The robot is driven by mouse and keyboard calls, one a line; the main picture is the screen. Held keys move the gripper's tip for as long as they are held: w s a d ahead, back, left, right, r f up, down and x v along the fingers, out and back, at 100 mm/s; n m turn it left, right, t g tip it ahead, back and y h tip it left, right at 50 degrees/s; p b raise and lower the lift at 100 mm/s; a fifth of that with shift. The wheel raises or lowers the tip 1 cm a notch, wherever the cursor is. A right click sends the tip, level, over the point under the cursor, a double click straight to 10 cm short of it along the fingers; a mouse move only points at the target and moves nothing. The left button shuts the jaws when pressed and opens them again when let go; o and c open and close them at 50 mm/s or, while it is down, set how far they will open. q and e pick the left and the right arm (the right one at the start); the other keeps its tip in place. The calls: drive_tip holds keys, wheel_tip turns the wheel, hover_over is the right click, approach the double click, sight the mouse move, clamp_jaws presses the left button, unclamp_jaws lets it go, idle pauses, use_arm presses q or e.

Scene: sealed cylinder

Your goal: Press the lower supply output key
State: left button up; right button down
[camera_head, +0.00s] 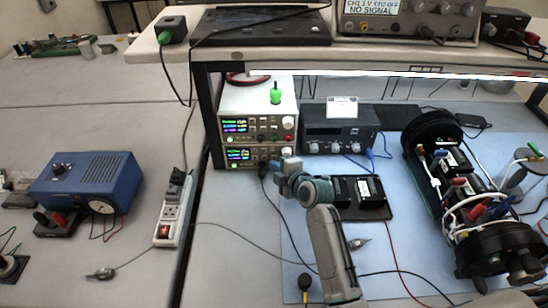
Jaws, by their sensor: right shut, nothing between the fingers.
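Two bench power supplies are stacked under the shelf, both with lit displays. The lower supply (232,157) sits on the bench below the upper supply (256,122). My right gripper (284,163) is shut and empty, at the right part of the lower supply's front. It covers part of that front. The lower output key is too small or hidden to make out, and I cannot tell whether the fingertips touch the panel. My left gripper is not in view.
A green-topped object (275,94) stands on the upper supply. A dark instrument (338,132) is to the right, with a black tray (366,206) in front. The opened cylinder (505,246) with wiring lies at the right. Cables cross the blue mat. The shelf overhangs the supplies.

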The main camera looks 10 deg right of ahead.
drive_tip(key=shift+s, duration=0.2)
drive_tip(key=shift+s+a+p, duration=0.25)
drive_tip(key=shift+s, duration=0.95)
drive_tip(key=shift+s+a+p, duration=0.2)
drive_tip(key=shift+s+a, duration=0.05)
drive_tip(key=shift+s, duration=1)
